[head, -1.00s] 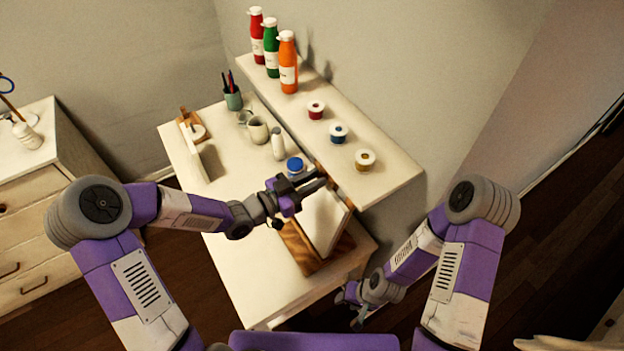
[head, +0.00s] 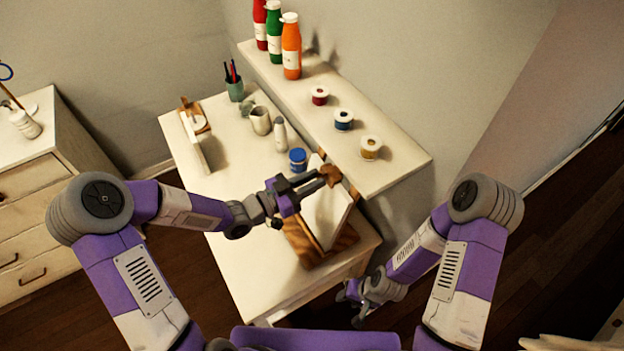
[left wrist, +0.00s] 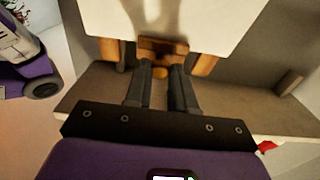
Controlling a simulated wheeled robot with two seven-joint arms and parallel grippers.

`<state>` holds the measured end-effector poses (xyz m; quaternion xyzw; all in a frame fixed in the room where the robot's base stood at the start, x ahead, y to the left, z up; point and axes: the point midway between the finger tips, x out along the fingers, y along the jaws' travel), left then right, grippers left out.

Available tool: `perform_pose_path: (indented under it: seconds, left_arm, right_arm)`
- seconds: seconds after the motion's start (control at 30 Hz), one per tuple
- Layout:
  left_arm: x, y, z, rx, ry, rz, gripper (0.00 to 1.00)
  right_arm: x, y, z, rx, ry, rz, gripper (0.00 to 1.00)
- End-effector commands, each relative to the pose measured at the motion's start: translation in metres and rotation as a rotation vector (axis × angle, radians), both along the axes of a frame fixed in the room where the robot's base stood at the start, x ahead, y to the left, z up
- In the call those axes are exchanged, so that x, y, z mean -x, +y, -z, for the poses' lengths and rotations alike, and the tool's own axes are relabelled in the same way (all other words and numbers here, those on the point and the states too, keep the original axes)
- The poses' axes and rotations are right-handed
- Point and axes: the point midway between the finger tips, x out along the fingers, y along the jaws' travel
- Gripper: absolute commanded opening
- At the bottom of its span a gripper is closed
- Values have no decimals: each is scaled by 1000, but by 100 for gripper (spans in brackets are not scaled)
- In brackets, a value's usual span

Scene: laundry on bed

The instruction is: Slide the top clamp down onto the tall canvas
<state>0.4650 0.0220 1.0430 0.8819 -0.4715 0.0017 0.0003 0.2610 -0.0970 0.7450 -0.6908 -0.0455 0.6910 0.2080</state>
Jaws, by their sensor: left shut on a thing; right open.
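The tall canvas (head: 327,215) is a white panel leaning on a brown wooden easel, whose base (head: 322,248) is at the right end of the table. The top clamp (head: 330,174) is a small brown wooden block at the canvas's upper edge. My left gripper (head: 322,177) is shut on it. In the left wrist view, the fingers (left wrist: 160,88) meet the clamp (left wrist: 163,48) beside the canvas (left wrist: 172,16); whether the clamp touches the canvas edge is unclear. My right gripper (head: 358,305) is open and empty, low beside the table's front right.
A raised shelf (head: 400,165) behind the easel holds several paint bottles and three spools (head: 371,147). A smaller easel (head: 190,115) with a canvas is at the table's far left. The table's front (head: 245,265) is clear.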

Motion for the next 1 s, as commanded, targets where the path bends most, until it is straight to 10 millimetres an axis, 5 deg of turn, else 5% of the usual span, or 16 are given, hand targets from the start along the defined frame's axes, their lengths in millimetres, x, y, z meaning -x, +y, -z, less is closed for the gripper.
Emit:
perform_pose_path:
  seconds: [0.17,0.53,1.0]
  left_arm:
    - [0,0,2,-4,6,0,48]
    - [3,6,1,-3,3,-2,49]
    - [40,61,1,-3,4,-2,49]
  right_arm:
    - [0,0,0,0,0,0,43]
    - [0,0,-1,0,0,0,43]
    - [0,0,-5,0,0,0,43]
